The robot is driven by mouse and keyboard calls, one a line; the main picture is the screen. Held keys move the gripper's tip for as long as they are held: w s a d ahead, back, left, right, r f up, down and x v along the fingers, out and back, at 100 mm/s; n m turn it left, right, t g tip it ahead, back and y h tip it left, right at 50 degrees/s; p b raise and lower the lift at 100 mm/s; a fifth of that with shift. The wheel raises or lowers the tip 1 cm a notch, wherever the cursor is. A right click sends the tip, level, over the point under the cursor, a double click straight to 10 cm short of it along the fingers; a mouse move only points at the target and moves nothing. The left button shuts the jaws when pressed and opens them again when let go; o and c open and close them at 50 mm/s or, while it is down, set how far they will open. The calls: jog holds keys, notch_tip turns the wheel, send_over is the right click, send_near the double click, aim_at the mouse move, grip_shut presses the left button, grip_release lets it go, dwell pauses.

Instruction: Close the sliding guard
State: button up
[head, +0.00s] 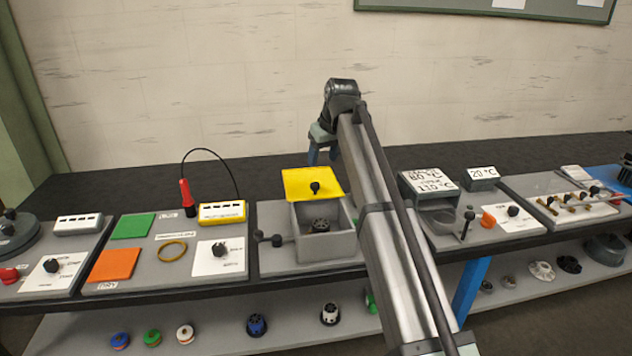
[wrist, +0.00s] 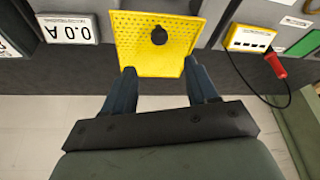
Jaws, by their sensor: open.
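The sliding guard (head: 312,183) is a yellow plate with a black knob (head: 315,188) on top. It sits at the back of an open grey box (head: 325,240), whose front part is uncovered and shows a dark round part (head: 320,226) inside. In the wrist view the perforated yellow guard (wrist: 140,50) and its black knob (wrist: 159,36) lie ahead of my gripper. My gripper (wrist: 163,78) is open and empty, its two fingers apart at the guard's near edge. Whether the fingers touch the guard I cannot tell.
A lever with black knobs (head: 270,239) stands left of the box. A yellow meter (head: 222,213) and a red probe (head: 187,195) with a black cable are farther left. Grey temperature blocks (head: 428,187) stand right of my arm. Several small parts lie on the lower shelf (head: 220,335).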

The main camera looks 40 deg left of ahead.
aim_at(315, 183)
jog(key=x, duration=1.1)
jog(key=shift+a+f, duration=0.1)
jog(key=shift+c, duration=0.3)
grip_shut()
